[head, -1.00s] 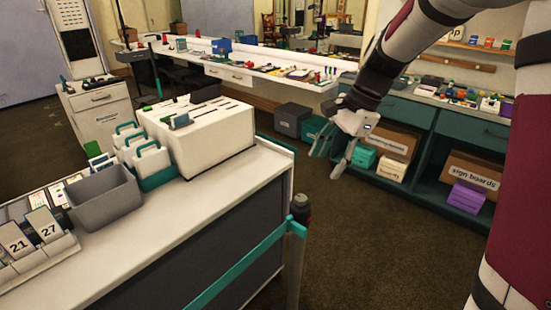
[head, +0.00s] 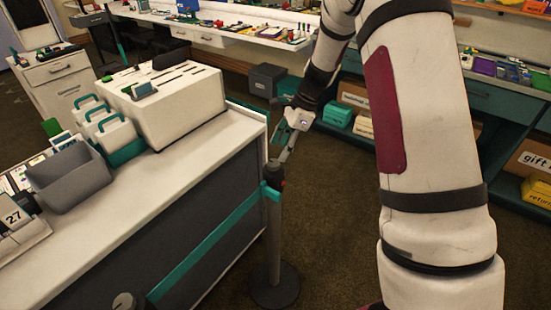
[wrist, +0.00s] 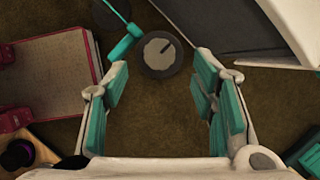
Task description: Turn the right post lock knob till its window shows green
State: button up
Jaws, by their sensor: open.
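The right post (head: 274,225) stands at the end of the white counter, with a dark knob (head: 272,170) on top and a teal belt at its head. A small red patch (head: 283,184) shows on the post head below the knob; I cannot tell for sure that it is the window. My gripper (head: 282,147) is open and empty, just above and beside the post top. In the wrist view a round grey knob (wrist: 159,54) with a dark line lies beyond the gap between my spread fingers (wrist: 161,77), apart from them. No green window shows.
The white counter (head: 160,180) carries a grey bin (head: 68,180) and a white slotted box (head: 170,105). The teal belt (head: 215,245) runs to another post top (head: 124,301) at the lower left. Teal shelving (head: 485,98) stands behind. Carpet (head: 335,215) is clear right of the post.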

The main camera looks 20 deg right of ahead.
aim_at(274, 162)
jog(key=shift+x, duration=2.65)
jog(key=c, duration=1.1)
